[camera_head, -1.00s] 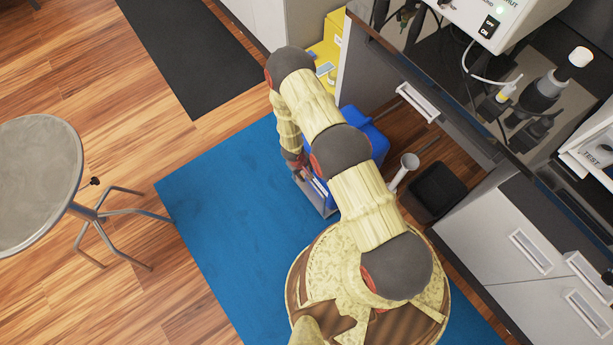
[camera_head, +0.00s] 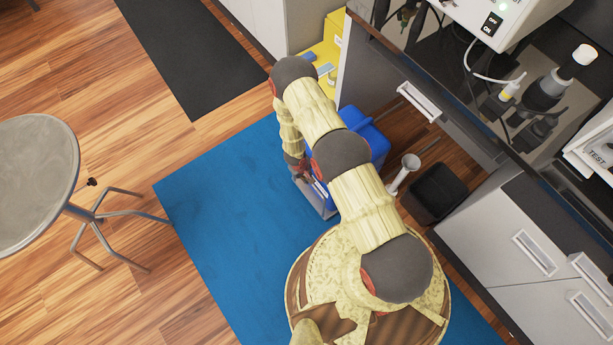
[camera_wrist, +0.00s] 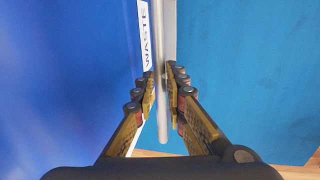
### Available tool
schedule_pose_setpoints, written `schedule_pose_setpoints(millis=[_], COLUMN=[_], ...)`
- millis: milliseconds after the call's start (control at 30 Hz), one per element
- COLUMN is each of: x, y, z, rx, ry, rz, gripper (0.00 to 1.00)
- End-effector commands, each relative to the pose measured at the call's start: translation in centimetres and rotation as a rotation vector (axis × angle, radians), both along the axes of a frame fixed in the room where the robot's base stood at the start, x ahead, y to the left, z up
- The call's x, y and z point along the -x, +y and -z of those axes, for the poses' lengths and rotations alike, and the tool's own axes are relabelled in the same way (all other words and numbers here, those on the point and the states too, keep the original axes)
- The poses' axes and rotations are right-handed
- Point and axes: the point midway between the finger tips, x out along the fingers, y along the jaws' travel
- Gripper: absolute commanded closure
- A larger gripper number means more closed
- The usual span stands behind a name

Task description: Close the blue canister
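The blue canister (camera_head: 377,142) stands on the floor at the edge of the blue mat, partly hidden behind my arm. A grey panel (camera_head: 322,200) shows at its near left side, next to my gripper (camera_head: 310,178). In the wrist view a blue face with a white WASTE label (camera_wrist: 144,35) fills the left side. A thin grey upright edge (camera_wrist: 163,115) runs between the fingertips of my gripper (camera_wrist: 164,85). Whether the panel belongs to the canister's lid is unclear.
The blue mat (camera_head: 225,215) is clear to the left. A stool (camera_head: 40,170) stands farther left. A yellow container (camera_head: 323,55) is behind the canister. A white funnel-like piece (camera_head: 404,175) and a black bin (camera_head: 438,190) stand to the right, by the cabinets (camera_head: 540,240).

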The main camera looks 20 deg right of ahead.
Motion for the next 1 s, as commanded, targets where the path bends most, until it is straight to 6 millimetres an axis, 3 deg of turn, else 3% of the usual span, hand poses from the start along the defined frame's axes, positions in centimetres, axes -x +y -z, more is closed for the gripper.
schedule_pose_setpoints(millis=[200, 1000], x=[0.00, -0.05], y=[0.00, -0.30], z=[0.00, -0.03], rx=[0.000, 0.000], ry=[0.000, 0.000], rz=[0.000, 0.001], gripper=[1.00, 1.00])
